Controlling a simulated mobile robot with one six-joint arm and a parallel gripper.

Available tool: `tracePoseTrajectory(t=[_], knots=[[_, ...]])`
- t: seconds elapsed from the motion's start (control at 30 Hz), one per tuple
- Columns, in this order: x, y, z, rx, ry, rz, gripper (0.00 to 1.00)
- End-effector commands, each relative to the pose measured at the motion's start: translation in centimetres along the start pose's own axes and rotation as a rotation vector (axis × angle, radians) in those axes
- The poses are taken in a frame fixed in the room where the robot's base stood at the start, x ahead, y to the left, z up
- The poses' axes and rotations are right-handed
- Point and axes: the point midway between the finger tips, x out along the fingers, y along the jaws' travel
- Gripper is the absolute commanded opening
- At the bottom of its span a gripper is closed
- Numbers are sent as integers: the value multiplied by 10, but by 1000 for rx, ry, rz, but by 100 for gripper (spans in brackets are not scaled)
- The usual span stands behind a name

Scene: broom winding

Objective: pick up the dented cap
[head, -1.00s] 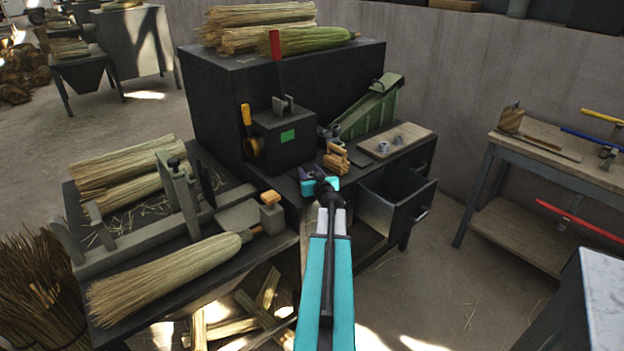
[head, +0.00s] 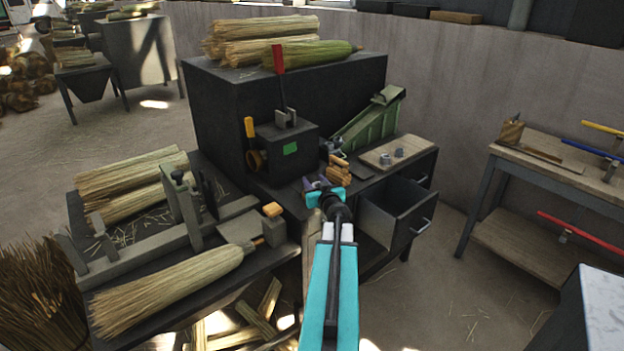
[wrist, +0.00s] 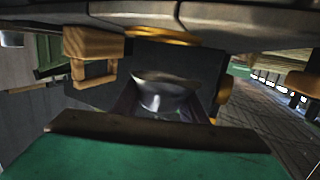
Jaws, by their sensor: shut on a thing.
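My gripper (head: 318,184) is at the front edge of the dark workbench, beside the wooden block clamp. In the wrist view, a small silvery metal cap (wrist: 163,97) sits between the two dark fingers (wrist: 162,108), which are shut on it. Its upper side looks brownish and uneven; I cannot clearly make out a dent. In the head view the held cap is too small to tell from the fingers. Two other small grey caps, a left one (head: 385,158) and a right one (head: 399,153), stand on the pale board (head: 410,146) to the right.
The wooden block piece (head: 338,171) stands close to my gripper. A dark box with a red lever (head: 285,150) is behind left. An open drawer (head: 398,212) juts out at right. A broom (head: 170,280) lies on the left bench. A tool table (head: 560,172) stands far right.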

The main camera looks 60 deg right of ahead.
Motion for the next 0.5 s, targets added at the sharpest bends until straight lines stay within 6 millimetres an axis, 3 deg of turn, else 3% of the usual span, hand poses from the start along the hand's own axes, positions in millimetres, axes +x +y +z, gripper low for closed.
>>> tracePoseTrajectory(t=[0.1,0.5], knots=[[-20,-2,1,1,0,1,14],[-67,-5,2,0,-1,0,14]])
